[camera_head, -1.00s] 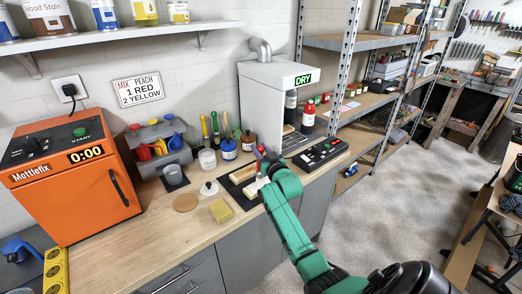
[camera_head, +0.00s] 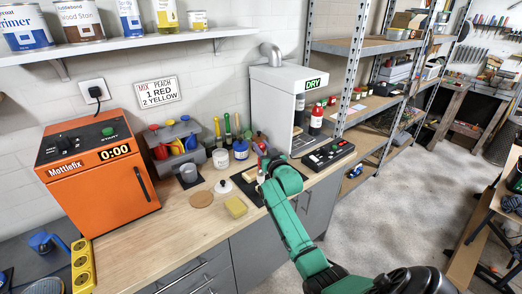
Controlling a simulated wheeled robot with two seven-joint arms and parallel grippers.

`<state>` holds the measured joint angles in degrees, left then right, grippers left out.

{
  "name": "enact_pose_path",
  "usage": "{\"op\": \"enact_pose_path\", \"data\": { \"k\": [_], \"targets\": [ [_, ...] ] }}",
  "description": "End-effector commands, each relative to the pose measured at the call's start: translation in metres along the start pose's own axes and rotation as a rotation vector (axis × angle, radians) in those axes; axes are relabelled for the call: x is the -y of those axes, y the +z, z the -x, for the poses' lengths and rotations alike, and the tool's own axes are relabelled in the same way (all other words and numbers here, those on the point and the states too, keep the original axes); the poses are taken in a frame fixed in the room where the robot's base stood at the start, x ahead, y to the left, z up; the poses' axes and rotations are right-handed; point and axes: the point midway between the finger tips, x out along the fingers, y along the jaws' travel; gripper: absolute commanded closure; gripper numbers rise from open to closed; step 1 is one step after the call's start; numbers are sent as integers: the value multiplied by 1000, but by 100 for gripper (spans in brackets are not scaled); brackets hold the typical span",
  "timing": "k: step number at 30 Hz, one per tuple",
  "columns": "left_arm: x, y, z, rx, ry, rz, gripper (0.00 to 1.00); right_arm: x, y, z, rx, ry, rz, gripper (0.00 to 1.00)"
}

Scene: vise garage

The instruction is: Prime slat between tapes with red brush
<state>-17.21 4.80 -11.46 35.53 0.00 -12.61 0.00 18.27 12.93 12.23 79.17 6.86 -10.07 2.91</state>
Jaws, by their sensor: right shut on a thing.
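My right arm reaches in from the lower right over the bench. Its gripper (camera_head: 263,170) is shut on a slim handle with a red part (camera_head: 262,147), apparently the red brush. The brush's bristles are hidden. The gripper is above or at a dark mat (camera_head: 240,186) on the bench. A pale strip (camera_head: 250,175), perhaps the slat or part of its holder, shows on the mat left of the gripper. The tapes are too small to tell, and my forearm hides part of the mat. I cannot tell whether the brush touches the slat. My left gripper is out of view.
Brushes with yellow and green handles (camera_head: 227,124) stand behind jars (camera_head: 240,150). A black control panel (camera_head: 326,154) and a grey dryer (camera_head: 284,100) stand to the right and behind.

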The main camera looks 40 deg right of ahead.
Motion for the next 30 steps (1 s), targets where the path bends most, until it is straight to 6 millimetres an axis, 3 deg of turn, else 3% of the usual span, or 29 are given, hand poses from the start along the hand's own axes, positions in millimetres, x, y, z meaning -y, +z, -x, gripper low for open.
{"op": "enact_pose_path", "data": {
  "k": [12, 30],
  "targets": [
    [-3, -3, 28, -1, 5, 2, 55, 1, -40, -7, -1, -2, 0, 100],
    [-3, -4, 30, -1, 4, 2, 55, 1, -43, -8, 0, -2, 0, 100]
  ]
}}
